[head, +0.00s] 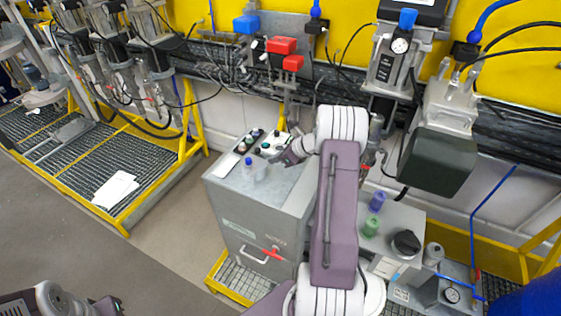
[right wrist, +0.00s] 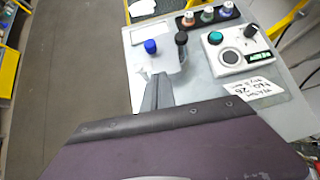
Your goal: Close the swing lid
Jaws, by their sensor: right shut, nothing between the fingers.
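No part in view can be told for sure as the swing lid. A round dark lid-like cap (head: 405,243) sits on a low grey unit right of my right arm. My right gripper (head: 280,160) is over the top of a grey cabinet (head: 255,208), close to its buttons and apart from the dark cap. In the right wrist view its fingers (right wrist: 158,82) are shut and empty, pointing to the cabinet top. My right arm hides part of the scene behind it. At the lower left only a piece of my left arm shows, and its gripper is not visible.
The cabinet top holds a control box (right wrist: 235,52) with a green button, a blue-capped bottle (right wrist: 150,47) and a paper label (right wrist: 252,91). Purple (head: 377,201) and green (head: 370,227) bottles stand on the low unit. Yellow-framed grating (head: 90,160) lies left; bare floor is in front.

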